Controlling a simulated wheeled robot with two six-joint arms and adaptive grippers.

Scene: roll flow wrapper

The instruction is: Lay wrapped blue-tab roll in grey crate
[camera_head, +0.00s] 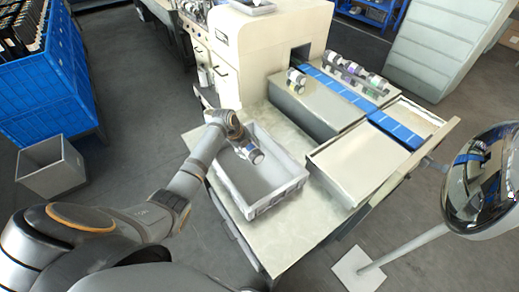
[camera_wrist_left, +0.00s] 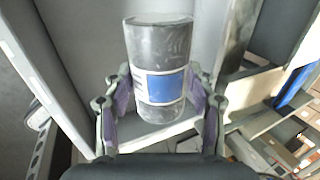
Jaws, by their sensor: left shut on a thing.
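The grey crate (camera_head: 298,182) stands on the light table in the middle of the head view. My left gripper (camera_head: 243,147) is over the crate's far part and is shut on a roll (camera_head: 256,156). In the left wrist view the roll (camera_wrist_left: 158,45) is a dark grey cylinder with a white label and a blue tab (camera_wrist_left: 165,87). The fingers (camera_wrist_left: 155,95) grip it from both sides around the label. Crate walls show around it there. I cannot tell whether the roll touches the crate floor. My right gripper is not in view.
A cream wrapping machine (camera_head: 265,45) with a blue conveyor belt (camera_head: 345,92) stands behind. Several rolls (camera_head: 355,72) lie beside the belt. An empty tray (camera_head: 350,165) is right of the crate. A round mirror (camera_head: 485,180) on a pole stands at right. A grey bin (camera_head: 50,175) sits on the floor at left.

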